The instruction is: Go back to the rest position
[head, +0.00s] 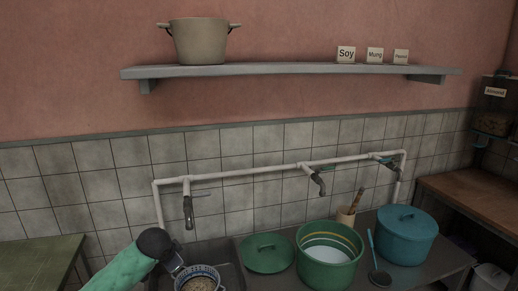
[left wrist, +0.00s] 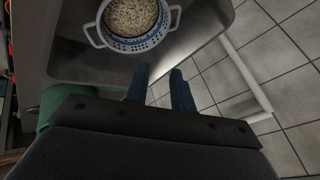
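My left gripper (head: 176,264) comes in from the lower left on a green arm, at the sink's left side beside the colander. It also shows in the left wrist view (left wrist: 158,80), its two dark fingers apart with nothing between them. The blue and white colander (head: 211,270) holds pale grains or beans and stands in the grey sink (head: 230,272). In the left wrist view the colander (left wrist: 142,46) lies beyond the fingertips, apart from them. My right gripper is in neither view.
Wall taps (head: 188,207) hang above the sink. A green lid (head: 268,258), a green pot (head: 325,275) with whitish contents, a ladle (head: 374,258) and a lidded blue pot (head: 408,246) are to the right. A green table (head: 38,262) is at left. A shelf (head: 290,70) holds a beige pot (head: 200,42).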

